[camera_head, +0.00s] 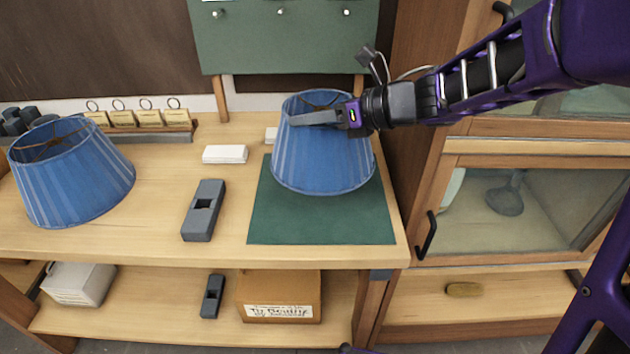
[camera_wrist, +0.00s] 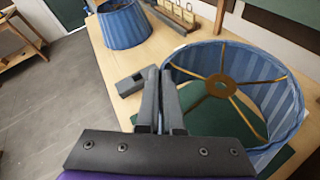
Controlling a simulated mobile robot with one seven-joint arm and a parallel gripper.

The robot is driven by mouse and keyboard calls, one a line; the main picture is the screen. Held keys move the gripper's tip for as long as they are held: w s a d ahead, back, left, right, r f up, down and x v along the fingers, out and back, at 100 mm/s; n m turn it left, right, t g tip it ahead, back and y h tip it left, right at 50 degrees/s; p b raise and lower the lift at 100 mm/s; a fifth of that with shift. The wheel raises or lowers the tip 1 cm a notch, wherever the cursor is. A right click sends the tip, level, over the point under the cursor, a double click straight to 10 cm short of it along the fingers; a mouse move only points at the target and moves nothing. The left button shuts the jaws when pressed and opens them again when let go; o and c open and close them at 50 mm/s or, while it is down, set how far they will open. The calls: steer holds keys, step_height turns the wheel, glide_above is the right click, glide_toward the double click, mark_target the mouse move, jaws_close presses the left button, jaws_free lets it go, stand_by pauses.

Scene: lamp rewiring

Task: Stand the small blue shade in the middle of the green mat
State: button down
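The small blue shade (camera_head: 322,160), wide end down, is upright over the back part of the green mat (camera_head: 320,225). I cannot tell if its lower rim touches the mat. In the wrist view the shade (camera_wrist: 290,95) shows its open top and brass spokes. My gripper (camera_head: 300,118) reaches in from the right at the shade's front upper rim. In the wrist view its fingers (camera_wrist: 158,95) are close together and appear shut on the rim wall; the pinched part is hidden.
A larger blue shade (camera_head: 72,172) stands at the left of the workbench (camera_head: 150,225). A dark block plane (camera_head: 203,210) lies left of the mat, with a white box (camera_head: 225,154) behind it. A rack of tags (camera_head: 140,118) is at the back. A glass-fronted cabinet (camera_head: 535,208) stands right.

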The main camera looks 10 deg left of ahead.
mark_target(338, 161)
step_height(338, 161, down, 10)
steer(key=b, duration=0.2)
steer(key=c, duration=1.1)
jaws_free()
steer(key=shift+w, duration=0.1)
steer(key=shift+o, duration=0.4)
steer(key=p+v, duration=0.1)
steer(key=v, duration=1.1)
steer(key=shift+r, duration=0.1)
